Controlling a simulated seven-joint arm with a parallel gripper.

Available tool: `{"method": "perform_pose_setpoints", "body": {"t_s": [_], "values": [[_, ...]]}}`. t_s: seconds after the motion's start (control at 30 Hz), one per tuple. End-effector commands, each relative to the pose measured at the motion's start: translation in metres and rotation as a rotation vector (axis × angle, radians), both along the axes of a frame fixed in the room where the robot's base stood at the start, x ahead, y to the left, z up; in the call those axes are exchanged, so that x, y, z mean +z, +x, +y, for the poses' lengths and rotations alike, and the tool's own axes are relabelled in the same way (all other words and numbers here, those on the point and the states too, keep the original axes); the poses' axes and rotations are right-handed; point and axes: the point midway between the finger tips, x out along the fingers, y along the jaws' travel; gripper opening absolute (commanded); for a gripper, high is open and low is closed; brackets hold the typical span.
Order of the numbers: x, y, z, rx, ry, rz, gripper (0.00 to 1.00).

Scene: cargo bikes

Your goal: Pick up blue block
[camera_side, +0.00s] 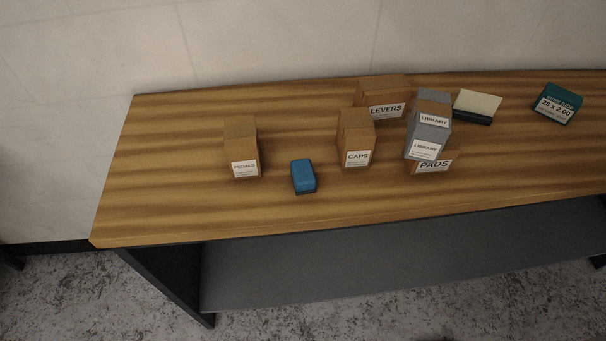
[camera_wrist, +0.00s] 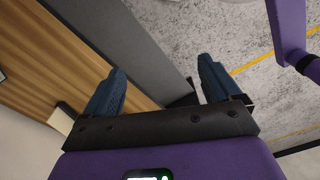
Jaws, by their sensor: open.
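The blue block (camera_side: 303,176) is a small rounded block with a dark base. It sits on the wooden table (camera_side: 180,205) near its front edge, between the PEDALS box and the CAPS box. My gripper (camera_wrist: 160,85) shows only in the wrist view, with its two blue fingers wide apart and nothing between them. It points past the table's edge toward the floor. The blue block does not show in the wrist view, and my gripper does not show in the side view.
Cardboard boxes marked PEDALS (camera_side: 241,148), CAPS (camera_side: 356,138), LEVERS (camera_side: 383,95) and PADS (camera_side: 432,167) stand on the table. Grey LIBRARY boxes (camera_side: 430,125), a cream-topped block (camera_side: 477,106) and a teal box (camera_side: 557,103) are to the right. The table's left end is clear.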

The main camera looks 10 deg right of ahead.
Motion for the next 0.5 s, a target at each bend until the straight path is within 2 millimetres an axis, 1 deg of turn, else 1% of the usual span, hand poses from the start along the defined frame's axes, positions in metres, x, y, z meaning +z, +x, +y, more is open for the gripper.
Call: {"method": "perform_pose_setpoints", "body": {"t_s": [0.2, 0.27, 0.3, 0.37, 0.47, 0.5], "values": [[0.000, 0.000, 0.000, 0.000, 0.000, 0.000, 0.90], [-0.001, 0.001, 0.004, -0.001, 0.008, 0.002, 0.90], [-0.002, 0.002, 0.009, -0.003, 0.018, 0.004, 0.90], [-0.005, 0.006, 0.021, -0.005, 0.045, 0.007, 0.90], [-0.014, 0.015, 0.056, -0.023, 0.123, 0.014, 0.90], [-0.018, 0.019, 0.074, -0.035, 0.162, 0.015, 0.90]]}}
